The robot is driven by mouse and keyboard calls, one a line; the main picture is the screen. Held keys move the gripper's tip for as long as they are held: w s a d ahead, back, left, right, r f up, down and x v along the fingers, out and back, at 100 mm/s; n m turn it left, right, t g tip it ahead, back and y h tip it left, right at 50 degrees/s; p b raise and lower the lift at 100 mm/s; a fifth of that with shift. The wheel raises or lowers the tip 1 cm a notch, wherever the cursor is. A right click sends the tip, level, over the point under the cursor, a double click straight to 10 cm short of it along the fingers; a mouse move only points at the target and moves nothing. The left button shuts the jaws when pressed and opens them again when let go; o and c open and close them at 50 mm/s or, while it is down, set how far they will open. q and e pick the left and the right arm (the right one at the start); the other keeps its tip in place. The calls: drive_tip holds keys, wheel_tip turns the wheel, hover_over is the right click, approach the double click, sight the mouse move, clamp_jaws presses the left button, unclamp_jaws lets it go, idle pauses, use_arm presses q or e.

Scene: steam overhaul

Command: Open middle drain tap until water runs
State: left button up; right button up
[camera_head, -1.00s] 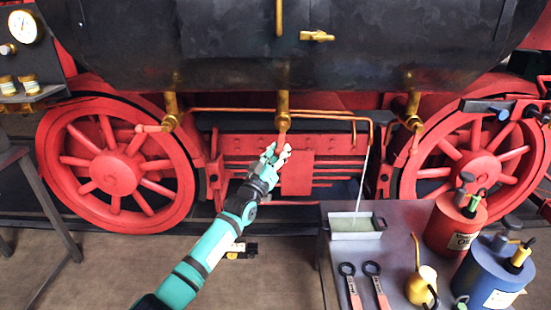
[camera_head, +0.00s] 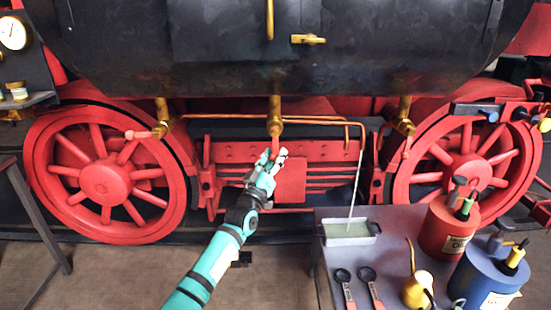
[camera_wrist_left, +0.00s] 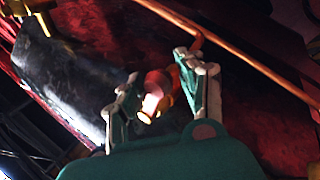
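The middle drain tap (camera_head: 275,117) is a brass fitting under the black boiler. Its reddish handle (camera_head: 275,146) points down. My left gripper (camera_head: 270,164) is just below the tap, at the handle. In the left wrist view, the gripper's two fingers (camera_wrist_left: 162,100) stand apart on either side of the reddish handle end (camera_wrist_left: 155,97). No water shows at the middle tap. My right gripper is not in view.
Other brass taps hang at left (camera_head: 161,122) and right (camera_head: 403,122). A copper pipe (camera_head: 320,120) runs right of the middle tap. A thin pale line (camera_head: 356,185) drops from it to a tray (camera_head: 320,234) on a grey table (camera_head: 325,275) with tools and oil cans.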

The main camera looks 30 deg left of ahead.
use_arm(q)
drive_tip(key=shift+o, duration=0.7)
drive_tip(key=shift+d, duration=0.1)
drive_tip(key=shift+s+f, duration=0.2)
drive_tip(key=a+v, duration=0.1)
drive_tip(key=v, duration=1)
drive_tip(key=shift+s+d, duration=0.25)
drive_tip(key=shift+d, duration=0.25)
